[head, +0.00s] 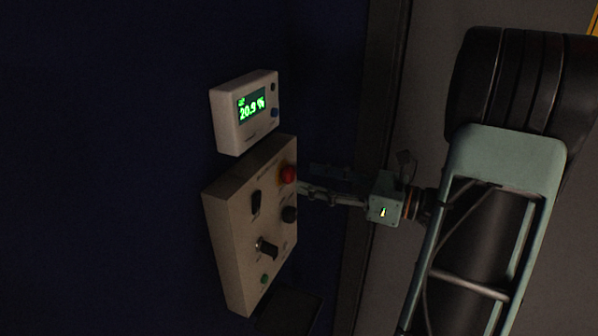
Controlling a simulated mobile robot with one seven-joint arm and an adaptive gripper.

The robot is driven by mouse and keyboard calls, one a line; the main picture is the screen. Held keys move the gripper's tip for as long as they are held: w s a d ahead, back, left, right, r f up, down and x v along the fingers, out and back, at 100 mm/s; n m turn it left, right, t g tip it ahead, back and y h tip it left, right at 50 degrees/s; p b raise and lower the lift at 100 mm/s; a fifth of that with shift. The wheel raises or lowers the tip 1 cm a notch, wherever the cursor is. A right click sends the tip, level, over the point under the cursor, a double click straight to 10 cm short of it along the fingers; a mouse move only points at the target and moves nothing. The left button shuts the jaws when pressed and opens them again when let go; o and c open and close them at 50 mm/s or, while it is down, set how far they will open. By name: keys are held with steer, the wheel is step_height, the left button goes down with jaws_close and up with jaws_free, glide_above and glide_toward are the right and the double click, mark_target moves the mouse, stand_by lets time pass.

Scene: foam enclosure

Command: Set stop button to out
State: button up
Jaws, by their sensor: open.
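The red stop button (288,174) sits on a yellow base near the upper right edge of a beige control box (229,247). The box is on a dark blue wall. My gripper (304,182) reaches in from the right, with its fingertips close beside the stop button. Whether they touch it I cannot tell. The gripper is open, and its far finger is dim against the dark background. Whether the button is in or out cannot be made out.
The box also carries a black switch (256,202), a dark round knob (290,214), a black lever-like knob (267,248) and a green button (264,279). A white display unit (232,122) reading about 20.9 % is above it. A dark panel (288,311) lies below right.

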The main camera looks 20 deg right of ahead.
mark_target(293, 174)
steer(key=shift+x, duration=1.9)
jaws_close()
